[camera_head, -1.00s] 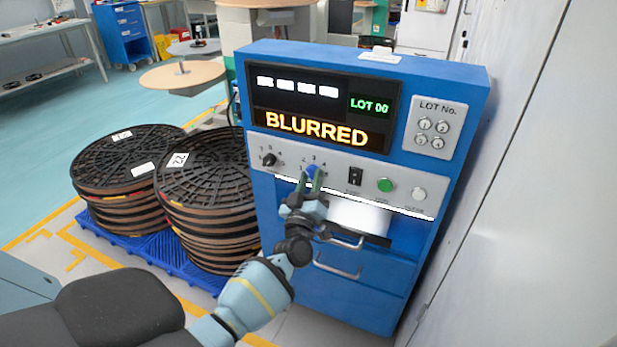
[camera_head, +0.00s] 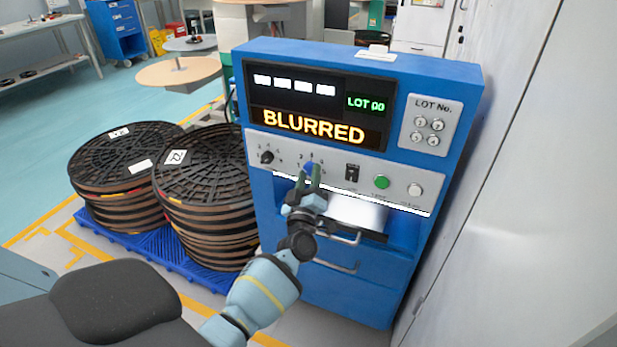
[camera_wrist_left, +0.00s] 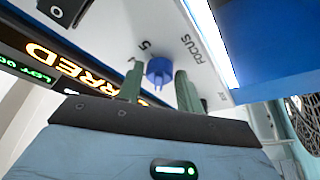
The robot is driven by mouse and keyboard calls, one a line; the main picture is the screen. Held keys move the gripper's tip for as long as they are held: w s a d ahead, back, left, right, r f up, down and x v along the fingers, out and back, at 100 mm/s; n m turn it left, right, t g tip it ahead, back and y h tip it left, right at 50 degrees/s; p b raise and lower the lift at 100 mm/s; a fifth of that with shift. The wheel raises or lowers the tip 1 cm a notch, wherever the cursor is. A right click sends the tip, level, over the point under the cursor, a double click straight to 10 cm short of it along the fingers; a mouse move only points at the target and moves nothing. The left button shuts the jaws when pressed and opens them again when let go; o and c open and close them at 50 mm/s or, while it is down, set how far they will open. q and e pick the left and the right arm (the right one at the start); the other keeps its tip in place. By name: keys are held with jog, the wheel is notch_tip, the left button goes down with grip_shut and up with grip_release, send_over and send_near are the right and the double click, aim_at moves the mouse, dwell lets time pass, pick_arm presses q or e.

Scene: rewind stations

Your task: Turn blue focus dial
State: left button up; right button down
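The blue focus dial (camera_head: 310,167) is on the light panel of the blue machine (camera_head: 440,80), below its orange BLURRED sign (camera_head: 314,127). My left gripper (camera_head: 308,176) is just in front of the dial, its green fingers apart. In the left wrist view, the dial (camera_wrist_left: 159,71) shows between the two fingertips (camera_wrist_left: 158,74), with a small gap on each side. The word FOCUS and a 5 are printed near it. The dial's exact pointer setting is too small to tell. My right gripper is not in view.
A black dial (camera_head: 267,157) is left of the blue one. A black switch (camera_head: 352,173), a green button (camera_head: 382,182) and a white button (camera_head: 414,190) are to the right. Stacked reels (camera_head: 205,180) stand on a blue pallet (camera_head: 150,245) beside the machine.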

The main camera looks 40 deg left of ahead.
pick_arm(q)
jog(key=shift+o, duration=1.4)
jog(key=shift+s, duration=0.1)
jog(key=v, duration=0.7)
jog(key=shift+s+d+f, duration=0.15)
jog(key=shift+s+d, duration=0.05)
jog(key=shift+s, duration=0.1)
jog(key=shift+a, duration=0.15)
